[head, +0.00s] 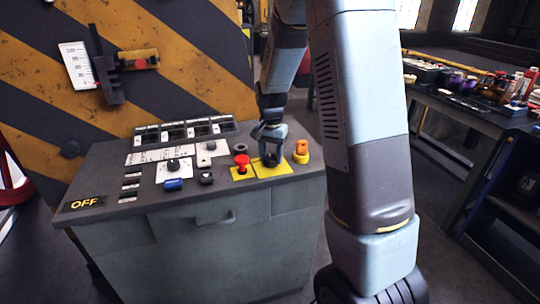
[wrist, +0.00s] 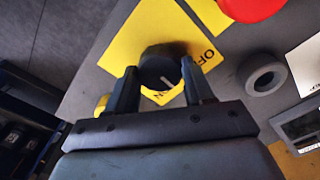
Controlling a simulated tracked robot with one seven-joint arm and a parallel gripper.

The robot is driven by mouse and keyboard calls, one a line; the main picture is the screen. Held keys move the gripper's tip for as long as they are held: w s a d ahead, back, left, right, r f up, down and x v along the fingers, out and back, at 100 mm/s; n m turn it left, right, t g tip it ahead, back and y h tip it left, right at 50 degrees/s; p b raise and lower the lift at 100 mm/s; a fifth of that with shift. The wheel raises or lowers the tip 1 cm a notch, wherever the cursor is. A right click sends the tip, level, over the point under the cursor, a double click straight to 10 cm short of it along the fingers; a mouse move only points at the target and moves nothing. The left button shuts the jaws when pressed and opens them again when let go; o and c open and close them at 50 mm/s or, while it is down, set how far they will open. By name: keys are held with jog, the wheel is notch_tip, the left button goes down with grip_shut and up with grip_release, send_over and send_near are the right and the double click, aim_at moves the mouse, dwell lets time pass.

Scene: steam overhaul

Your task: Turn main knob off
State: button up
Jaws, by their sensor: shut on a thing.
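The main knob is a round black knob (wrist: 160,62) on a yellow plate (wrist: 146,28) in the wrist view. Its white pointer mark points down toward the partly hidden "ON" lettering, and "OFF" is printed to its right. My gripper (wrist: 160,78) has one finger on each side of the knob and is shut on it. In the head view my gripper (head: 270,136) reaches down onto the yellow plate (head: 272,169) at the panel's right side. The knob (head: 270,160) is mostly hidden there under the fingers.
A red mushroom button (head: 241,160) stands just left of my gripper, and an orange switch (head: 302,148) just right. Other knobs and switches, including a blue one (head: 173,184), fill the grey console top (head: 106,165). A cluttered workbench (head: 470,108) stands at right.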

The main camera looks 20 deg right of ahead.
aim_at(271, 157)
jog(key=n, duration=0.4)
jog(key=shift+w+r+n, duration=0.1)
jog(key=shift+n, duration=2.7)
jog(key=o, duration=1)
jog(key=shift+o, duration=0.2)
notch_tip(271, 157, up, 14)
jog(key=shift+f, duration=0.2)
